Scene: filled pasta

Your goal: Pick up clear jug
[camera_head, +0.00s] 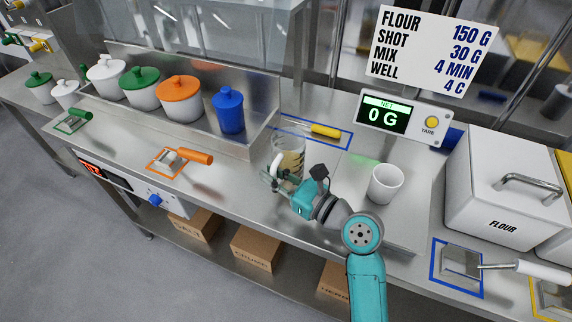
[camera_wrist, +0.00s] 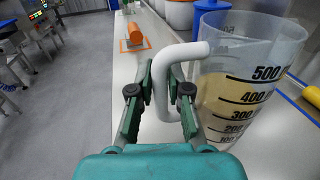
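The clear jug (camera_head: 292,150) stands on the steel counter, just beyond my gripper in the head view. In the wrist view the jug (camera_wrist: 250,85) fills the right side, with black volume marks and a tan tone showing through its wall. Its white handle (camera_wrist: 162,85) curves out to the left and comes down between my fingers. My gripper (camera_wrist: 162,95) is open around the handle, with gaps showing beside it. In the head view my gripper (camera_head: 272,180) is at the jug's near left side, and my wrist hides part of the jug's base.
A white cup (camera_head: 385,184) stands right of my arm, before the scale display (camera_head: 388,117). A yellow-handled tool (camera_head: 325,130) lies behind the jug. An orange-handled scraper (camera_head: 190,156) and lidded pots, including a blue one (camera_head: 230,112), are left. A flour bin (camera_head: 505,185) is right.

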